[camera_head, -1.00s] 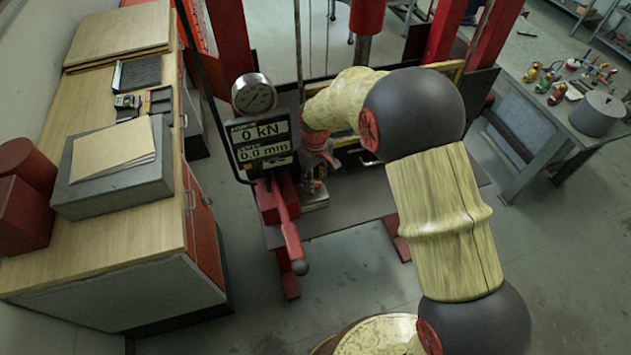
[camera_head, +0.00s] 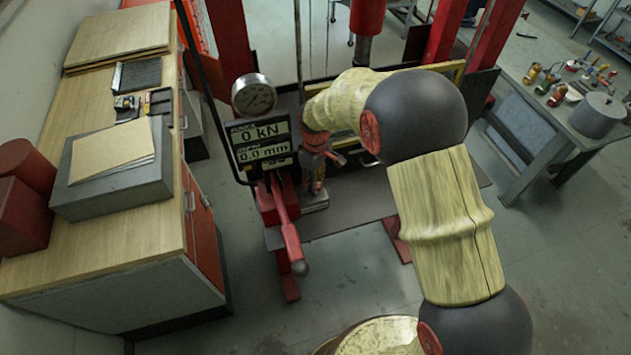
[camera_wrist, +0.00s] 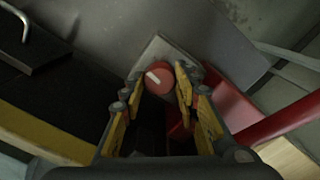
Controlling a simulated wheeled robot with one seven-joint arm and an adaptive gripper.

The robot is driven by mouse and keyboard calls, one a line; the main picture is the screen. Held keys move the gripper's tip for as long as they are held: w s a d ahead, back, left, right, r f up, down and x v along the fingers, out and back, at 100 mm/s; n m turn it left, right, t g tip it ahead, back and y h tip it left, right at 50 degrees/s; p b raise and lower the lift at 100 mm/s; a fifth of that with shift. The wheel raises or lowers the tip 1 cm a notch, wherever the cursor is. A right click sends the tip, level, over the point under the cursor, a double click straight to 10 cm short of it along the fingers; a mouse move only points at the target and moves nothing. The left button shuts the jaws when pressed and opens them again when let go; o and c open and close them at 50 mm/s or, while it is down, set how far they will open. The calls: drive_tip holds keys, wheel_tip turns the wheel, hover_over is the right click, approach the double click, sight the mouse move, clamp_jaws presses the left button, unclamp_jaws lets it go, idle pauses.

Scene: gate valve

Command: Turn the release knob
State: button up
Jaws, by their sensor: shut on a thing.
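The release knob (camera_wrist: 159,79) is a round red knob with a white line across its face. It sits on a grey block (camera_wrist: 160,50) in the wrist view. My gripper (camera_wrist: 159,74) has its two yellow-sided fingers on either side of the knob, shut on it. The knob cannot be made out there.
A gauge (camera_head: 254,94) and a display reading 0 kN and 0.0 mm (camera_head: 262,145) stand just left of my gripper. A red lever (camera_head: 287,222) juts forward below them. A wooden-topped bench (camera_head: 110,215) is at left, a tool table (camera_head: 545,120) at right.

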drive_tip(key=o, duration=1.2)
drive_tip(key=shift+c, duration=0.2)
drive_tip(key=shift+r, duration=0.1)
wheel_tip(320, 180, up, 12)
